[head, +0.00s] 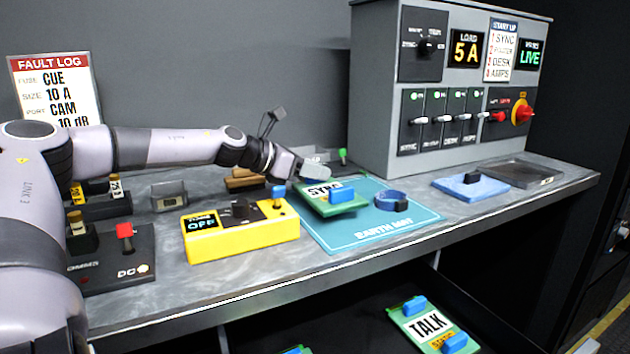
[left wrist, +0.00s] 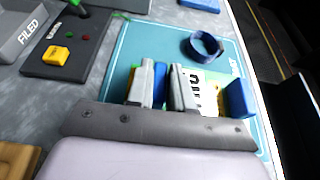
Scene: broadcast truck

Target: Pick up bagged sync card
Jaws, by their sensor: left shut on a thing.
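The sync card (head: 347,208) is a green card with a white SYNC label and blue handles, over the left part of the teal earth mat (head: 385,235). My left gripper (head: 306,177) reaches it from the left and is shut on it at its far left end. In the left wrist view the two fingers (left wrist: 165,88) stand close together on the card, hiding part of it. The card's white label (left wrist: 196,80) and a blue handle (left wrist: 238,98) show to their right. I cannot tell a clear bag around the card, or whether it touches the mat. My right gripper is not in view.
A blue wrist strap (head: 390,200) lies on the mat. A yellow tester (head: 240,232) reading OFF stands left of the mat. A grey switch panel (head: 440,140) rises behind. A blue pad (head: 472,187) lies to the right. A TALK card (head: 432,325) lies below the bench edge.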

